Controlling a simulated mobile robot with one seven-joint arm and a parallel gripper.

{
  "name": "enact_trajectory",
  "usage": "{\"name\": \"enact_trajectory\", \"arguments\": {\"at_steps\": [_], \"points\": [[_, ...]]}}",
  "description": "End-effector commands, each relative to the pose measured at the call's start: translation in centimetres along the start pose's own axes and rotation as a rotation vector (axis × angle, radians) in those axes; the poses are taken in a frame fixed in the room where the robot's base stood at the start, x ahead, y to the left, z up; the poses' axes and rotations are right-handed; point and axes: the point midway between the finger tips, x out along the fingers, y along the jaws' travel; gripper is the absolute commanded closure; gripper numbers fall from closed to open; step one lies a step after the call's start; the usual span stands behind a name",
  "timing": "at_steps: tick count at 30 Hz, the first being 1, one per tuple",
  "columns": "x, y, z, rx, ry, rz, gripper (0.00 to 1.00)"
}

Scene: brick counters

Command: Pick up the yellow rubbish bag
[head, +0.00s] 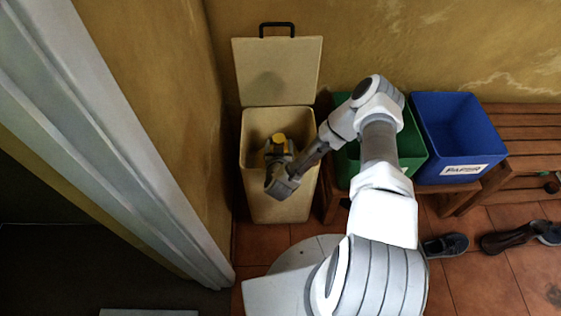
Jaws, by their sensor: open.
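A yellow item (279,139), which looks like part of the yellow rubbish bag, shows inside the open cream bin (278,208). Most of it is hidden by my gripper and the shadow in the bin. My gripper (279,156) is open and reaches down into the bin's mouth, right by the yellow item. I cannot tell whether the fingers touch it or sit around it. The bin's lid (280,72) stands raised against the wall behind, with a black handle (277,26) on top.
A green bin (411,146) and a blue bin (458,130) labelled for paper stand to the right, by a slatted wooden bench (530,135). Shoes (446,246) lie on the tiled floor. A wall (185,100) and white door frame (110,120) rise close on the left.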

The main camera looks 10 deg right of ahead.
Motion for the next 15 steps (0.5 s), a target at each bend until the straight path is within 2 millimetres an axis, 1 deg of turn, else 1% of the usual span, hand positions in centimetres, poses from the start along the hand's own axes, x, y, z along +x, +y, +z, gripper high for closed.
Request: {"name": "enact_trajectory", "arguments": {"at_steps": [13, 14, 15], "points": [[-0.26, -0.19, 0.27, 0.001, 0.001, 0.001, 0.21], [-0.26, -0.19, 0.28, 0.001, 0.001, 0.001, 0.23], [-0.26, -0.19, 0.28, 0.001, 0.001, 0.001, 0.31]]}}
